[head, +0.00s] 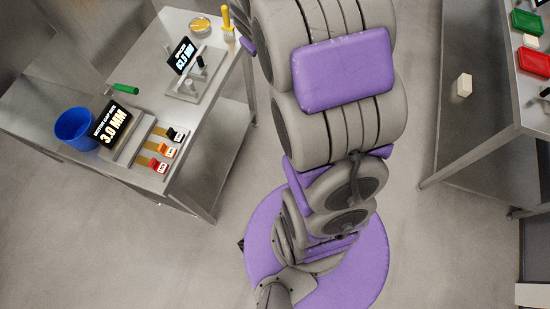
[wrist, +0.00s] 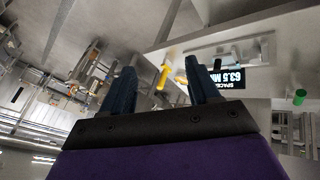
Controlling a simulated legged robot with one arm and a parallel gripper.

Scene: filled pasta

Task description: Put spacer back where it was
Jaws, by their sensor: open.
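In the head view, three small labelled blocks that look like spacers, black (head: 176,133), orange (head: 167,151) and red (head: 158,166), sit in a row on tan strips at the left steel table's front edge. Their labels are too small to read. A display reading 3.0 MM (head: 110,124) stands beside them. Farther back, a 63.5 MM display (head: 183,56) stands by a grey fixture (head: 193,78) with a black-topped post. The display also shows upside down in the wrist view (wrist: 228,77).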

